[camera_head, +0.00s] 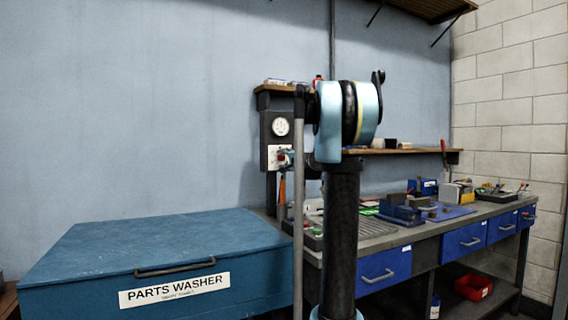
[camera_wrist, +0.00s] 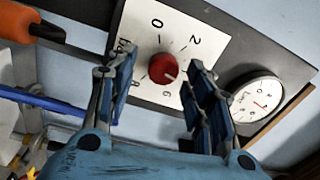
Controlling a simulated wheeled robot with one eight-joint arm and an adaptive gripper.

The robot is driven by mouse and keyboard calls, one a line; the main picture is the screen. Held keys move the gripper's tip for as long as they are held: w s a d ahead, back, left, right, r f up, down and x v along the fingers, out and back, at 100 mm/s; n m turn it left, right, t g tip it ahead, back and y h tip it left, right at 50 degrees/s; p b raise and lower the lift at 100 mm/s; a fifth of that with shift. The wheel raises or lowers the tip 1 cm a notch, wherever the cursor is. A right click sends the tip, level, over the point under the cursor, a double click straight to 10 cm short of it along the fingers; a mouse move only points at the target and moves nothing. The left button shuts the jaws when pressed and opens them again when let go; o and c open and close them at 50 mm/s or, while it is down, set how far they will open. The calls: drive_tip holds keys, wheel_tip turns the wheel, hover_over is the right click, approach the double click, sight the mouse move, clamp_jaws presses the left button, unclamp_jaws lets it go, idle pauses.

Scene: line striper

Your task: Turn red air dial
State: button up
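The red dial (camera_wrist: 162,68) sits on a white plate (camera_wrist: 200,38) with printed numbers, in the wrist view. A pale mark on the dial points toward its lower right, near the 6. My gripper (camera_wrist: 160,78) is open and empty, with one blue finger on each side of the dial in the picture. The fingertips appear just short of it; I cannot tell the exact gap, and no contact shows. In the head view, the red dial (camera_head: 282,156) is small on the wall panel, beside my arm. My gripper is hidden there.
A round gauge (camera_wrist: 255,99) is close to my right finger; it sits above the dial in the head view (camera_head: 281,127). An orange-handled tool (camera_wrist: 38,27) hangs near my left finger. The parts washer (camera_head: 160,255) and cluttered workbench (camera_head: 400,236) stand below the panel.

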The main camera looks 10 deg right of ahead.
drive_tip(key=v, duration=1.2)
drive_tip(key=shift+o, duration=0.2)
drive_tip(key=s+m+h, duration=0.1)
drive_tip(key=s+m, duration=0.3)
drive_tip(key=m, duration=0.6)
drive_tip(key=x, duration=1.7)
drive_tip(key=shift+r, duration=0.25)
drive_tip(key=c, duration=1.1)
